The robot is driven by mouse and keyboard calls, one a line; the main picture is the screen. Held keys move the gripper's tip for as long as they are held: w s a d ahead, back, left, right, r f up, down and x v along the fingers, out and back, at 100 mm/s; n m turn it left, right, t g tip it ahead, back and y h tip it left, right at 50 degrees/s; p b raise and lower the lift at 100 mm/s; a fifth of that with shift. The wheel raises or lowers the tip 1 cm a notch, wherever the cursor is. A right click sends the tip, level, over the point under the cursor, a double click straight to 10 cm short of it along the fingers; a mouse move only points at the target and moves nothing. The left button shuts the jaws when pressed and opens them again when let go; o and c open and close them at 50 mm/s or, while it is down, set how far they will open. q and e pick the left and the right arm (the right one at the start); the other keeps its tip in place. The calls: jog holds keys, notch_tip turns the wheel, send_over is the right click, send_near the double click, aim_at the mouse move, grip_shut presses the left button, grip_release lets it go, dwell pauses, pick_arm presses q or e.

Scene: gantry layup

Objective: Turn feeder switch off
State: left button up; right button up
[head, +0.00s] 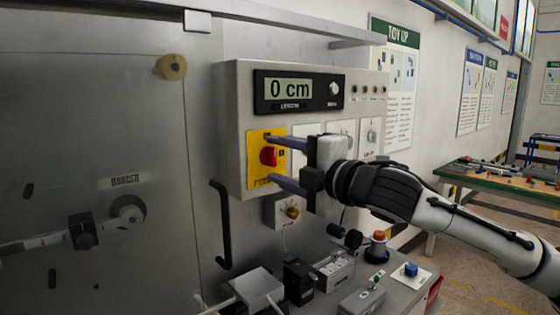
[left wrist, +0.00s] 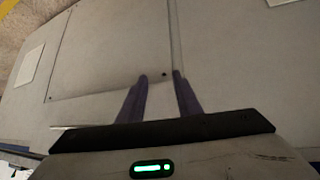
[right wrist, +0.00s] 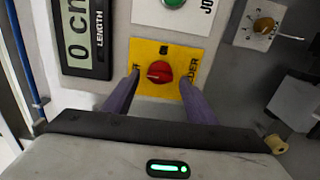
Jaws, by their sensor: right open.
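The feeder switch is a red rotary knob (head: 268,156) on a yellow plate (head: 254,177), on the front of the grey control box. In the right wrist view the red knob (right wrist: 160,71) sits between my two fingertips on the yellow plate (right wrist: 143,48). My right gripper (head: 270,162) is open, with one finger above and one below the knob; it also shows in the right wrist view (right wrist: 160,83). I cannot tell whether the fingers touch the plate. My left gripper (left wrist: 160,78) shows only in its wrist view, its fingers apart, empty, in front of a grey panel.
The control box (head: 236,120) carries a display (head: 288,89) reading 0 cm. A small box with a brass knob (head: 291,212) hangs below. A black handle (head: 222,225) is at its left. Several devices and an orange-topped button (head: 378,238) crowd the bench below. A green table (head: 500,181) stands right.

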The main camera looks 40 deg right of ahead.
jog(key=shift+s, duration=0.1)
jog(key=shift+s+d+f+b, duration=0.1)
jog(key=shift+s+b, duration=0.2)
jog(key=s+b, duration=0.7)
jog(key=s, duration=0.2)
jog(key=shift+s+d+b, duration=0.25)
jog(key=shift+d+b, duration=0.05)
jog(key=shift+b, duration=0.05)
